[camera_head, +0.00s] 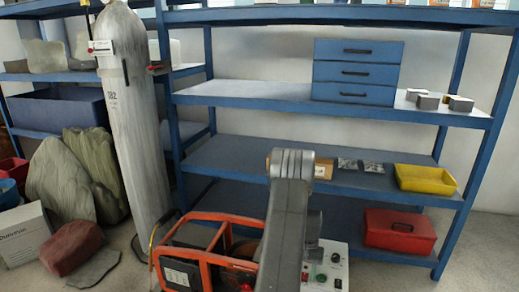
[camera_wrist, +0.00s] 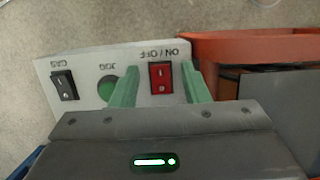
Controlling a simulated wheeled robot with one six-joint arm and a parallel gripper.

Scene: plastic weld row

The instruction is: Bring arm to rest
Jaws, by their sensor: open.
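My gripper (camera_wrist: 160,74) is open and empty in the wrist view, its two green fingers apart. It hangs just in front of a white control panel (camera_wrist: 85,65), which appears upside down. The red ON/OFF switch (camera_wrist: 161,77) shows between the fingertips; I cannot tell whether they touch the panel. The round green JOG button (camera_wrist: 107,88) is partly behind the left finger, and the black GAS switch (camera_wrist: 64,85) is farther left. In the head view my raised grey arm covers the middle, and the panel box (camera_head: 328,268) shows low beside it. My fingers are hidden there.
An orange-framed machine (camera_head: 205,250) stands left of my arm, beside a tall grey gas cylinder (camera_head: 128,110). Blue shelving (camera_head: 320,110) stands behind, with a yellow tray (camera_head: 425,179) and a red toolbox (camera_head: 398,231). Wrapped bundles (camera_head: 62,178) and a box crowd the left floor.

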